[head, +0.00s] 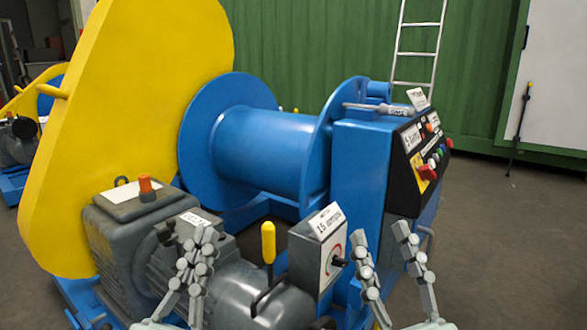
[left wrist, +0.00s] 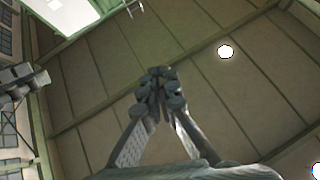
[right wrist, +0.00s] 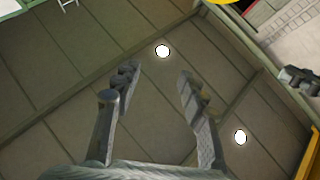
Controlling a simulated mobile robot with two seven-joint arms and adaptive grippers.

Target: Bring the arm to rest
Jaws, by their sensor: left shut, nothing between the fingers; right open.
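My left gripper (head: 197,240) stands with its fingers up in front of the grey motor, near the bottom of the head view. Its fingers meet at the tips in the left wrist view (left wrist: 158,82), with nothing between them. My right gripper (head: 380,238) is to the right of it, in front of the blue control cabinet (head: 353,175). Its two fingers are spread apart and empty, as the right wrist view (right wrist: 157,78) also shows. Both wrist views look up at the ceiling past the fingers. Much of both arms is out of the head view.
A blue winch drum (head: 262,150) with a large yellow chain guard (head: 125,130) fills the middle and left. A grey motor (head: 135,225), a yellow-handled lever (head: 268,242) and a small dial box (head: 318,250) stand close to the grippers. Open floor (head: 515,240) lies at the right.

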